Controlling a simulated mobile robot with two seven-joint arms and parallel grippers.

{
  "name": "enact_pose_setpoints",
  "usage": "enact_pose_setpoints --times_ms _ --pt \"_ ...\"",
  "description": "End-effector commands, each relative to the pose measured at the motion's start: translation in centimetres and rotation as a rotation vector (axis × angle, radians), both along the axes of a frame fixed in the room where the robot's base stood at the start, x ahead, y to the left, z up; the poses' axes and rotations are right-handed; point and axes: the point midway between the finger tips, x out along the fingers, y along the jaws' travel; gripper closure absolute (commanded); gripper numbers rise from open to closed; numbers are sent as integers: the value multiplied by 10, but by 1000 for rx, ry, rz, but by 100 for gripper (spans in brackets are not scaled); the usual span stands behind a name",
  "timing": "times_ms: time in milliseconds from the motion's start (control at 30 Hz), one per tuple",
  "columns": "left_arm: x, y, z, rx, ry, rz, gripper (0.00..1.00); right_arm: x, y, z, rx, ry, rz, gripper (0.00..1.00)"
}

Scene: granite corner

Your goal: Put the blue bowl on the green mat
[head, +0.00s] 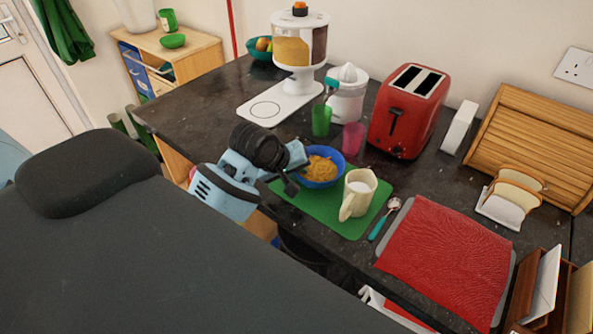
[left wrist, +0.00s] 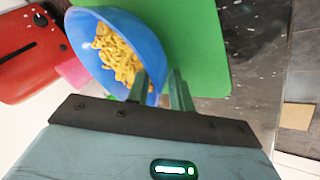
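The blue bowl (head: 318,177) holds yellow-orange food and appears upright at the far left part of the green mat (head: 345,224), overlapping it in the head view. My left gripper (head: 297,180) is at the bowl's near left side. In the left wrist view, my left gripper's fingers (left wrist: 160,90) stand apart, one over the inside of the blue bowl (left wrist: 88,62) and one outside it, with the rim between them. The green mat (left wrist: 205,45) shows beside the bowl. Whether the bowl touches the mat is hidden. My right gripper is not in view.
A cream jug (head: 358,194) stands on the mat, right of the bowl. A pink cup (head: 353,139), a green cup (head: 321,120) and a red toaster (head: 408,110) stand behind. A spoon (head: 384,219) and a red cloth (head: 445,258) lie to the right. The mat's front-left part is clear.

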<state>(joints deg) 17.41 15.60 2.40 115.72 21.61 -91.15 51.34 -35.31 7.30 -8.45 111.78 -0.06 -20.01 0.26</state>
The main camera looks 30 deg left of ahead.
Motion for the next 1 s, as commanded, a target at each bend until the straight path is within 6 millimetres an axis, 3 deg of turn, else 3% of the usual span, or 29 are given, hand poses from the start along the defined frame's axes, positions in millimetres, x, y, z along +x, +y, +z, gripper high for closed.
enact_pose_setpoints --times_ms 367,800,1000 --pt "-5 1 11 1 -2 0 78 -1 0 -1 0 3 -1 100" --pt "-51 11 80 2 -5 1 78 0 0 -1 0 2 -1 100" --pt "-64 13 97 0 -2 1 78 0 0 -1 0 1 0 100"
